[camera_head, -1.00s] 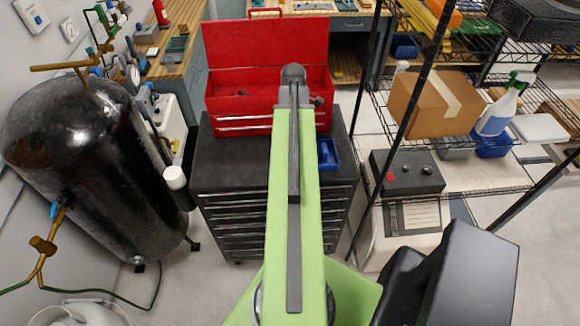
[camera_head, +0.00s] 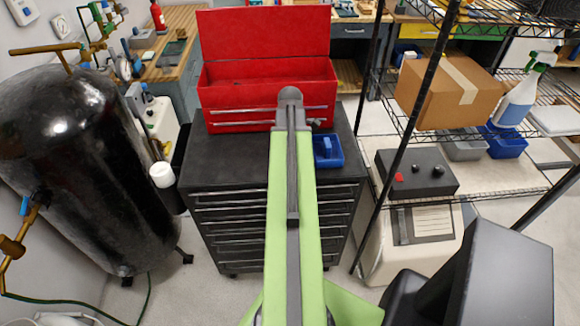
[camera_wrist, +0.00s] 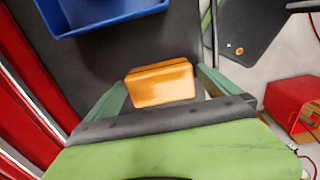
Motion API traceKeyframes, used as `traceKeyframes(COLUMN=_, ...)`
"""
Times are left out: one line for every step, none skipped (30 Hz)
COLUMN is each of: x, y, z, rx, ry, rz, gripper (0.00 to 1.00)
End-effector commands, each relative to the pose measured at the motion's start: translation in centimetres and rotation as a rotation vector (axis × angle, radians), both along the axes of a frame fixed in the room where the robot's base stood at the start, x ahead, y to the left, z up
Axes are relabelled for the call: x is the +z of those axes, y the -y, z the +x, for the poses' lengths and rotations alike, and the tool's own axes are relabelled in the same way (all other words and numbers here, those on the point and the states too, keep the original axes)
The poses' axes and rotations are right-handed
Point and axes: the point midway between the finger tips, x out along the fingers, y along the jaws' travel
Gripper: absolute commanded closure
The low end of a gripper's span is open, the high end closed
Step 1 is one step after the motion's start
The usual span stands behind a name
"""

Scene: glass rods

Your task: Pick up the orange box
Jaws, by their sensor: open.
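The orange box (camera_wrist: 160,88) lies on the dark top of the tool cabinet (camera_head: 236,158) and shows in the wrist view. My gripper (camera_wrist: 163,80) is open, with one green finger on each side of the box. I cannot tell whether the fingers touch it. In the head view my arm reaches over the cabinet toward the red toolbox and hides the orange box.
A blue bin (camera_head: 328,150) sits on the cabinet top close to my arm; it also shows in the wrist view (camera_wrist: 100,18). An open red toolbox (camera_head: 264,92) stands behind. A black tank (camera_head: 85,170) is at left, a wire shelf with a cardboard box (camera_head: 450,90) at right.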

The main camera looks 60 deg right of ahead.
Motion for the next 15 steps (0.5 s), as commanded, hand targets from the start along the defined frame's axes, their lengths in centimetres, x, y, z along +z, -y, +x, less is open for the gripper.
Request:
traceKeyframes(x=-0.91, y=0.01, z=0.00, rx=0.000, ry=0.000, rz=0.000, gripper=0.00)
traceKeyframes(x=-0.87, y=0.01, z=0.00, rx=0.000, ry=0.000, rz=0.000, gripper=0.00)
traceKeyframes(x=-0.72, y=0.01, z=0.00, rx=0.000, ry=0.000, rz=0.000, gripper=0.00)
traceKeyframes(x=-0.61, y=0.01, z=0.01, rx=0.000, ry=0.000, rz=0.000, gripper=0.00)
traceKeyframes(x=-0.54, y=0.01, z=0.01, rx=0.000, ry=0.000, rz=0.000, gripper=0.00)
traceKeyframes(x=-0.51, y=0.01, z=0.01, rx=0.000, ry=0.000, rz=0.000, gripper=0.00)
traceKeyframes(x=-0.51, y=0.01, z=0.01, rx=0.000, ry=0.000, rz=0.000, gripper=0.00)
traceKeyframes(x=-0.50, y=0.01, z=0.01, rx=0.000, ry=0.000, rz=0.000, gripper=0.03)
traceKeyframes(x=-0.50, y=0.01, z=0.01, rx=0.000, ry=0.000, rz=0.000, gripper=0.08)
traceKeyframes(x=-0.50, y=0.00, z=0.01, rx=0.000, ry=0.000, rz=0.000, gripper=0.12)
traceKeyframes(x=-0.50, y=0.00, z=0.01, rx=0.000, ry=0.000, rz=0.000, gripper=0.16)
traceKeyframes(x=-0.50, y=0.00, z=0.01, rx=0.000, ry=0.000, rz=0.000, gripper=0.21)
traceKeyframes(x=-0.50, y=-0.01, z=0.01, rx=0.000, ry=0.000, rz=0.000, gripper=0.25)
traceKeyframes(x=-0.50, y=0.00, z=0.02, rx=0.000, ry=0.000, rz=0.000, gripper=0.29)
traceKeyframes(x=-0.50, y=0.00, z=0.02, rx=0.000, ry=0.000, rz=0.000, gripper=0.34)
